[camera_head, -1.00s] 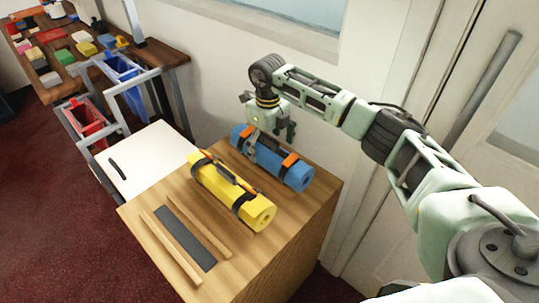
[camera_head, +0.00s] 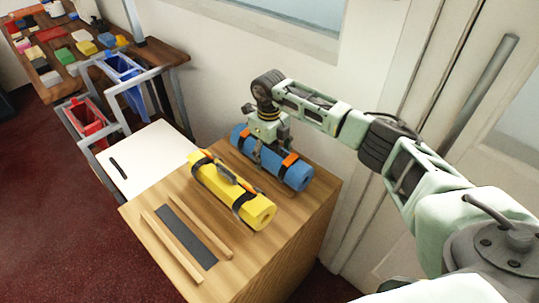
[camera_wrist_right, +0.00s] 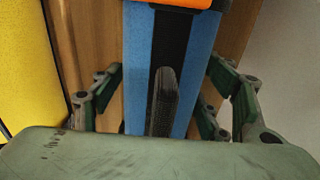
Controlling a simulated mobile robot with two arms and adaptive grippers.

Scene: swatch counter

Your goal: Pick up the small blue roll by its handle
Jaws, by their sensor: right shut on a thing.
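The blue roll (camera_head: 297,177), with orange and black straps, lies on the wooden cabinet top beside the wall. My right gripper (camera_head: 268,147) is over its middle, low down. In the right wrist view the blue roll (camera_wrist_right: 138,70) runs between the two fingers (camera_wrist_right: 162,98), with a dark handle (camera_wrist_right: 162,100) along its top. The gripper is shut on the blue roll; whether the pads press on its sides or the handle is hard to see. My left gripper is in neither view.
A yellow roll (camera_head: 213,186) with a similar handle lies parallel in front of the blue one. A dark strip (camera_head: 187,236) between two wooden rails is on the cabinet's front left. A white panel, red and blue bins (camera_head: 122,68) and a swatch table stand left.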

